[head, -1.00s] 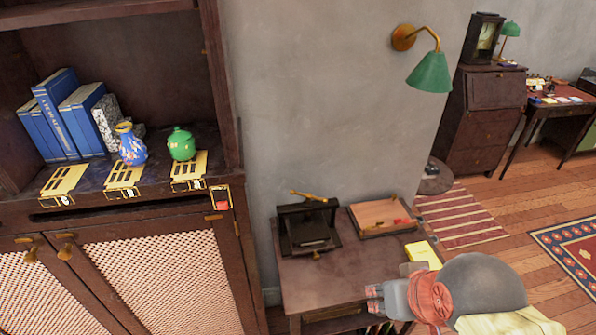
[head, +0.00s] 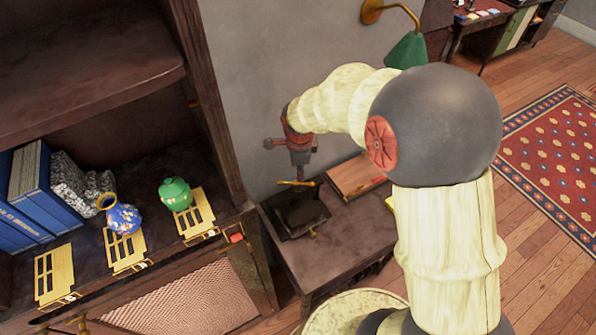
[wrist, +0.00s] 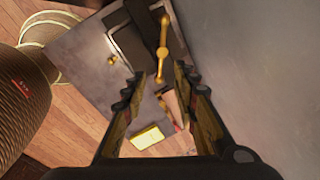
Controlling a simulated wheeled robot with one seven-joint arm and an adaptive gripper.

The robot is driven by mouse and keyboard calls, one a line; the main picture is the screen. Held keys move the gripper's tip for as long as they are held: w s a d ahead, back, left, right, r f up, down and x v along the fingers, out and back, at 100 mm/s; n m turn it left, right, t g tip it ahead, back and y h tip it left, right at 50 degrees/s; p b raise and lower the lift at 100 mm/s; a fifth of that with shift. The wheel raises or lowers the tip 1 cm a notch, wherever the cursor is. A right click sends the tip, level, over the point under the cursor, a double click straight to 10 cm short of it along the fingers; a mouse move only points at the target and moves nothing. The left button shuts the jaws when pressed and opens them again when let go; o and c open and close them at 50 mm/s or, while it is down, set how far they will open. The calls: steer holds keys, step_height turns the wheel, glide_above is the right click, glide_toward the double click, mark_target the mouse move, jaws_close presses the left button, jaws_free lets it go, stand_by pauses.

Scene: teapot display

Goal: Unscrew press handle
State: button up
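The dark press (head: 301,213) stands on a small wooden table (head: 345,237) against the grey wall. Its brass press handle (head: 297,183) lies across the top. In the wrist view the handle (wrist: 162,50) is a bar with rounded ends and a central hub, and the press (wrist: 133,38) is partly cut off by the top edge. My gripper (head: 302,178) is above and behind the press in the head view, apart from the handle. In the wrist view its two fingers (wrist: 156,80) are spread with nothing between them; the handle shows beyond the fingertips.
A wooden tray (head: 355,174) with a small red item sits right of the press. A yellow block (wrist: 147,137) lies on the table. The wall is close to my gripper's right in the wrist view. A cabinet with a blue vase (head: 121,215) and green pot (head: 175,193) stands left.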

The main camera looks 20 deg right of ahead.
mark_target(299, 183)
steer(key=shift+m, duration=0.8)
steer(key=shift+x, duration=4.9)
steer(key=shift+w, duration=0.15)
steer(key=shift+c, duration=0.2)
jaws_close()
